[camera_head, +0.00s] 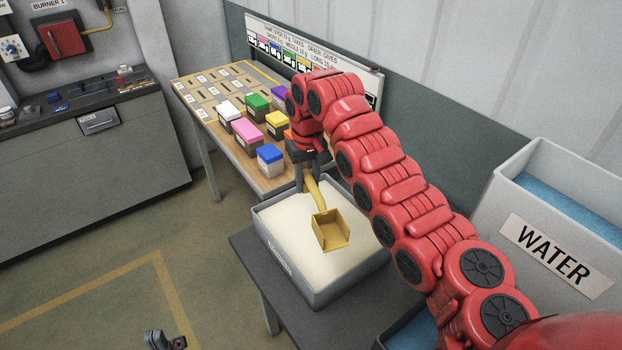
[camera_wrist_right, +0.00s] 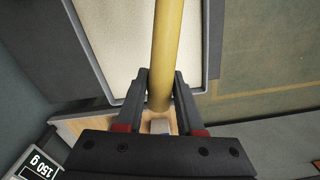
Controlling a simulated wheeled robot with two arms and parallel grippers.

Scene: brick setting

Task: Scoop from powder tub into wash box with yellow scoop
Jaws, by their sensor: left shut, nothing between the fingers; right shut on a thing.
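The powder tub (camera_head: 262,225) is a grey box filled with off-white powder, on a dark table in the head view. My right gripper (camera_head: 311,182) is shut on the handle of the yellow scoop (camera_head: 331,231) at the tub's far side. The scoop's square pan is over the powder; its inside looks yellow, with no powder visible. I cannot tell whether it touches the powder. In the right wrist view the fingers (camera_wrist_right: 161,80) clasp the yellow handle (camera_wrist_right: 167,40). My left gripper (camera_head: 166,341) is shut and empty at the bottom edge. I cannot tell which container is the wash box.
Behind the tub, a wooden table (camera_head: 206,114) holds several small coloured boxes, among them a blue one (camera_head: 270,160) nearest the tub. A large WATER bin (camera_head: 556,254) stands at the right. My right arm covers much of the middle. The floor at left is clear.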

